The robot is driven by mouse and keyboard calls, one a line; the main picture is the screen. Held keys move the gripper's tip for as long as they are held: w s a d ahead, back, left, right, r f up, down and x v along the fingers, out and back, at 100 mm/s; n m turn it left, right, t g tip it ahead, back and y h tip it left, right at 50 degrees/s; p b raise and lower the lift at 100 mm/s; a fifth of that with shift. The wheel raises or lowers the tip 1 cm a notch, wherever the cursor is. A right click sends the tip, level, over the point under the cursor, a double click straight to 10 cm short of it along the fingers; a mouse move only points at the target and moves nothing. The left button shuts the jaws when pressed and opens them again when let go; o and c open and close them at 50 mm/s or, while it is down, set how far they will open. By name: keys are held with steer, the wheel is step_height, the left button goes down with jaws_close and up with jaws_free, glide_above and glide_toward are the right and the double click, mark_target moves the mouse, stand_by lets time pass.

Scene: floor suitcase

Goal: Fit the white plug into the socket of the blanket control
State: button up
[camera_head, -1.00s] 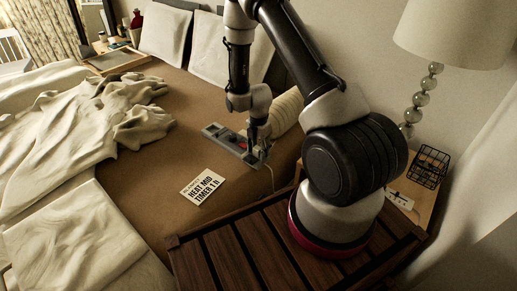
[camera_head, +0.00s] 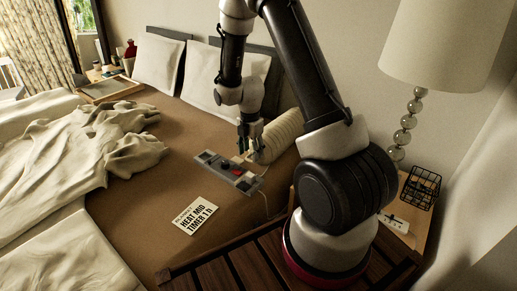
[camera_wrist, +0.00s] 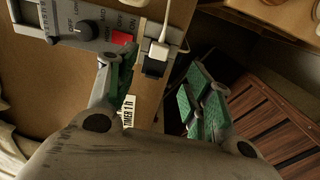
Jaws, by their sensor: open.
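The grey blanket control (camera_head: 211,159) lies on the brown bed sheet, with a dial and a red switch; part of it shows at the top of the wrist view (camera_wrist: 85,32). The white plug (camera_wrist: 158,50), with a white cable, is at the control's end, beside a dark socket area (camera_wrist: 153,69). I cannot tell whether it is seated. My gripper (camera_head: 250,146) is above the control's far right side. In the wrist view my gripper (camera_wrist: 160,88) is open and empty, its green-padded fingers wide apart below the plug.
A white card (camera_head: 195,215) reading "HEAT MID TIMER 1 h" lies on the sheet. A rolled cream bolster (camera_head: 281,135) is close behind my gripper. A wooden slatted top (camera_head: 225,265) is at the front. A nightstand with a lamp (camera_head: 408,122) and wire basket (camera_head: 421,187) is right.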

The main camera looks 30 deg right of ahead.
steer(key=s+r+m+t, duration=0.1)
steer(key=s+r+m, duration=0.3)
steer(key=r, duration=0.7)
steer(key=s+r+m+t, duration=0.1)
steer(key=s+r+m, duration=0.3)
steer(key=r, duration=0.6)
steer(key=s+r+m+t, duration=0.1)
steer(key=s+r+m, duration=0.5)
steer(key=s+m, duration=0.1)
steer(key=s+r+m+t, duration=0.1)
steer(key=s+r+m, duration=0.5)
steer(key=s, duration=0.4)
steer(key=shift+s+d+m, duration=0.2)
steer(key=shift+s+m, duration=0.1)
steer(key=shift+m, duration=0.3)
